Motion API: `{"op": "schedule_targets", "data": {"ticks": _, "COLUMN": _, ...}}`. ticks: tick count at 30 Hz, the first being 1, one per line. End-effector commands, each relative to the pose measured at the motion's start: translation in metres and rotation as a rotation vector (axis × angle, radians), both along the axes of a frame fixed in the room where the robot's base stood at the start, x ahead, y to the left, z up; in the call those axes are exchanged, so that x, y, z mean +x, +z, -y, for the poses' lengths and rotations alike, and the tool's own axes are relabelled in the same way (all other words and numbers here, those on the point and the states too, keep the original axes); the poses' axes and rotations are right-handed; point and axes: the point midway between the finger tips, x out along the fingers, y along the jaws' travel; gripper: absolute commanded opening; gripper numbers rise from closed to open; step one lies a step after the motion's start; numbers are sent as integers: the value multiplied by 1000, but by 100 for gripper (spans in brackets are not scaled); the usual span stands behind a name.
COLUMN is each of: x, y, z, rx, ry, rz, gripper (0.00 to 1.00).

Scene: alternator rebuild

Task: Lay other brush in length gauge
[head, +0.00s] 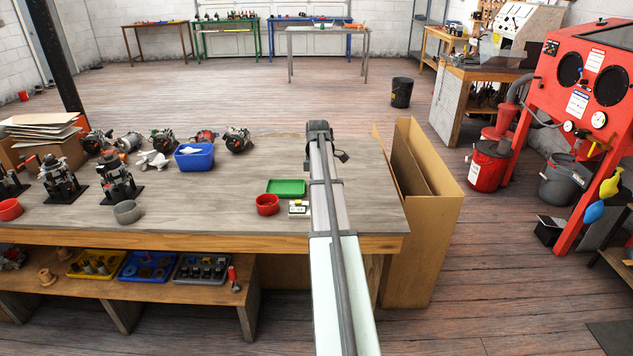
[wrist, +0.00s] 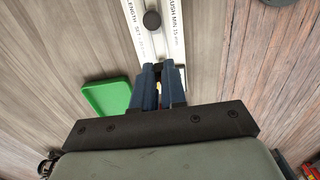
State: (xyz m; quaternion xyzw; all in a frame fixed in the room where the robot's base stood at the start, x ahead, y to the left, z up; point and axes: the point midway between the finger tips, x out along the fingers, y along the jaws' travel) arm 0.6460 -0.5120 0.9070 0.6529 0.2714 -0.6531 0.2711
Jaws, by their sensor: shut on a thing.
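My gripper (wrist: 163,78) shows in the wrist view with its blue fingers close together. A small tan and dark sliver, seemingly the brush (wrist: 160,88), shows between them; most of it is hidden by the fingers. The length gauge (wrist: 174,42) is a pale strip with printed lettering and a round black knob. It runs up from just beyond the fingertips to the top of the wrist view. I cannot tell how high the brush is above it. In the head view my arm hides the fingers and any brush.
A green tray (head: 287,187) lies left of my arm, with a red bowl (head: 267,204) and a small white labelled block (head: 299,208) nearer. A blue bin (head: 194,157) and several alternators stand farther left. The bench's middle is clear. A cardboard box (head: 425,215) stands at its right end.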

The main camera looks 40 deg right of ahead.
Motion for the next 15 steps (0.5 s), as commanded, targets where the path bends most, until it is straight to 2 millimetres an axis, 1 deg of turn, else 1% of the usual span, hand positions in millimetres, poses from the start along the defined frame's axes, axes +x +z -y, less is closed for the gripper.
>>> {"op": "schedule_targets", "data": {"ticks": 8, "x": 0, "y": -12, "z": 0, "rx": 0, "ry": -1, "rz": 0, "gripper": 0}}
{"op": "schedule_targets", "data": {"ticks": 15, "x": 0, "y": -30, "z": 0, "rx": 1, "ry": -1, "rz": -1, "gripper": 0}}
